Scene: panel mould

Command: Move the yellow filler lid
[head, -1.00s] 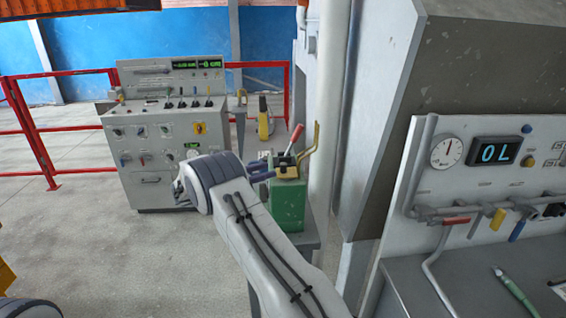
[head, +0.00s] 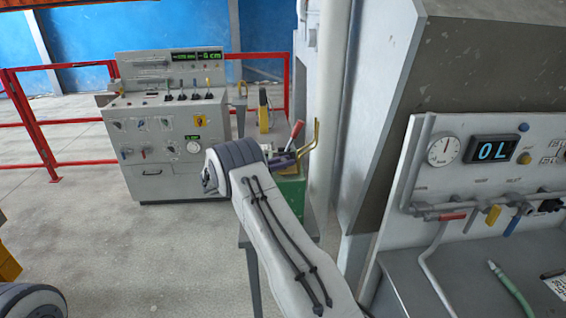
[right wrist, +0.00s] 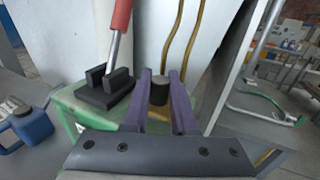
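My right gripper (head: 292,158) is at the top of a green box (head: 292,187), partly hidden by my right arm in the head view. In the right wrist view its purple fingers (right wrist: 160,74) stand apart, one on each side of a short black cylinder (right wrist: 159,91). I cannot tell whether they touch it. A small yellow patch (right wrist: 265,157) shows low at the right of the wrist view; I cannot tell whether it is the filler lid. No lid shows clearly in the head view. My left gripper is not in view.
A red-handled lever (right wrist: 121,18) in a black bracket (right wrist: 105,90) rises beside the fingers. Brass pipes (right wrist: 186,45) stand behind. A grey control cabinet (head: 165,150) is at the left, and a gauge panel (head: 470,165) at the right. A blue can (right wrist: 30,125) is at the lower left.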

